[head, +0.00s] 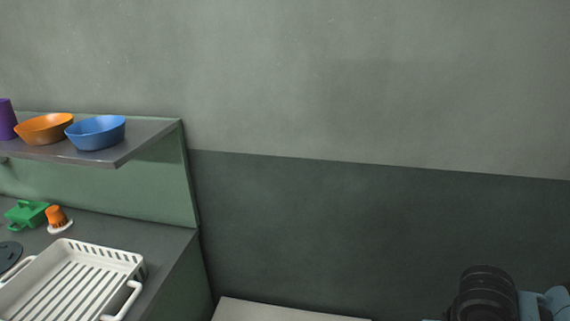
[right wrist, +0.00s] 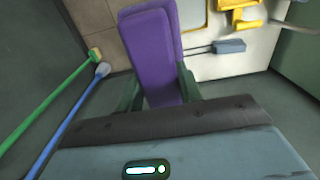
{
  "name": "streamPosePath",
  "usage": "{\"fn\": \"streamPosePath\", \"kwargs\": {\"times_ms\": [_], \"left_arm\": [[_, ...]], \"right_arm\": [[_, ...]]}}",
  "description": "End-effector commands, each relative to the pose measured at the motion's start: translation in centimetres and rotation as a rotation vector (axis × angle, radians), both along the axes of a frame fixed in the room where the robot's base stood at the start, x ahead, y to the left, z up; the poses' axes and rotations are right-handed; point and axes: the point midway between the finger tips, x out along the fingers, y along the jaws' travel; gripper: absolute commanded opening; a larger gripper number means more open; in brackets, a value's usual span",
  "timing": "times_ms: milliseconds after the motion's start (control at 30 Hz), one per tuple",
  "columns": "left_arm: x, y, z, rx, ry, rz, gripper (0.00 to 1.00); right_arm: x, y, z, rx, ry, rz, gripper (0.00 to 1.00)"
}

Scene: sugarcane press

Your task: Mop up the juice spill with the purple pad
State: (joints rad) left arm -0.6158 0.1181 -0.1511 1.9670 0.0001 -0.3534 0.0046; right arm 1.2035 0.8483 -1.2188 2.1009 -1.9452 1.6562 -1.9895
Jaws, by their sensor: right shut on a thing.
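The purple pad (right wrist: 155,50) is in the right wrist view, a long block standing out ahead of my right gripper. My right gripper (right wrist: 158,88) is shut on the pad, with a dark finger on each side of it. In the head view only part of my right arm shows at the lower right corner, and neither the pad nor the gripper is seen there. My left gripper is in neither view. I see no juice spill in either view.
In the head view a white dish rack (head: 75,283) stands on the left counter, below a shelf with an orange bowl (head: 44,128) and a blue bowl (head: 96,132). In the right wrist view a green pole (right wrist: 45,112) and a blue pole (right wrist: 68,122) stand left of the pad.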

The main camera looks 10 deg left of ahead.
Motion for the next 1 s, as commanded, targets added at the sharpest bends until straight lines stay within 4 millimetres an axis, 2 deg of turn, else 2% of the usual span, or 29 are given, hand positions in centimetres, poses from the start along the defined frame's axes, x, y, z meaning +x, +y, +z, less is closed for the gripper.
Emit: {"fn": "streamPosePath", "kwargs": {"times_ms": [33,200,400,600,800,1000], "left_arm": [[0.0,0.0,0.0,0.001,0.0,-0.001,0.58],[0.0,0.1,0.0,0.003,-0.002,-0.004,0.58],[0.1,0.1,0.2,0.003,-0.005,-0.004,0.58],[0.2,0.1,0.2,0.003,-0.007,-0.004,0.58],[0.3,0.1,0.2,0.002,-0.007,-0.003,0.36],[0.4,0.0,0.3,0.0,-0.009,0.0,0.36]], "right_arm": [[-0.5,0.1,-1.6,0.004,0.01,0.0,0.07],[-1.7,0.1,-5.8,0.004,0.008,-0.003,0.07],[-3.0,-0.2,-9.1,-0.005,0.006,-0.011,0.07],[-3.6,-0.5,-10.3,-0.011,0.005,-0.016,0.07],[-3.6,-0.5,-10.4,-0.012,0.004,-0.016,0.07],[-3.6,-0.5,-10.4,-0.012,0.005,-0.015,0.07]]}}
